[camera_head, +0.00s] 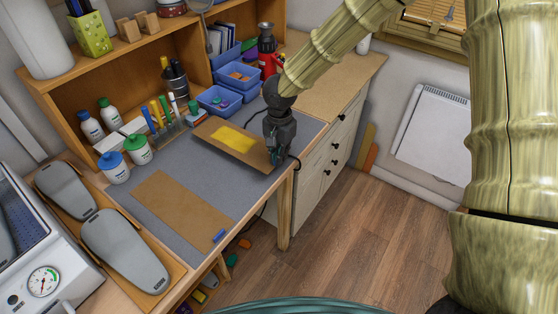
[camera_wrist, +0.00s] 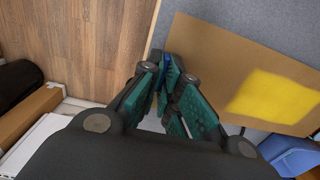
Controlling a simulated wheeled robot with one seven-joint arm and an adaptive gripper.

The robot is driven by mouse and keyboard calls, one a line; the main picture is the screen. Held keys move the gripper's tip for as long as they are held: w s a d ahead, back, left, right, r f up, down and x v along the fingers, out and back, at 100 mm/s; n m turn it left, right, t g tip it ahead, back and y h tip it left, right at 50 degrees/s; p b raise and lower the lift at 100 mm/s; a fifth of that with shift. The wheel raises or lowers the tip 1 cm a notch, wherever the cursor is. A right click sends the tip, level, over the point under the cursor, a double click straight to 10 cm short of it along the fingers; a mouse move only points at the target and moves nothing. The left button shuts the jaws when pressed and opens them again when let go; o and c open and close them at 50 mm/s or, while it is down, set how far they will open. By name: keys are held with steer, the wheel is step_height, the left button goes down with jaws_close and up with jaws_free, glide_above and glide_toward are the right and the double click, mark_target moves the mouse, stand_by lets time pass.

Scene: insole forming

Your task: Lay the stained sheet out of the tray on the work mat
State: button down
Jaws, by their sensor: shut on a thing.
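The stained sheet (camera_head: 211,128) is brown with a yellow patch. It also shows in the wrist view (camera_wrist: 215,55), reaching right from the fingers. My gripper (camera_head: 273,158) is shut at the sheet's right end, at the back right of the work mat. In the wrist view a blue tab (camera_wrist: 168,73) shows between the green finger pads of my gripper (camera_wrist: 168,85). The grey work mat (camera_head: 190,165) covers the bench top. A plain brown sheet (camera_head: 180,207) with a blue tab (camera_head: 218,236) lies on the mat's front part. I cannot make out which tray is meant.
Blue bins (camera_head: 220,99) and a red-and-black bottle (camera_head: 267,50) stand behind the stained sheet. Paint bottles (camera_head: 138,150) and a pen rack line the mat's back left. Grey insole forms (camera_head: 125,250) lie at the left. Bare mat shows between the two sheets.

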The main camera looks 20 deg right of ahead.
steer(key=shift+f+p, duration=0.6)
steer(key=shift+f, duration=1.2)
steer(key=c, duration=1.6)
jaws_free()
steer(key=shift+c, duration=0.2)
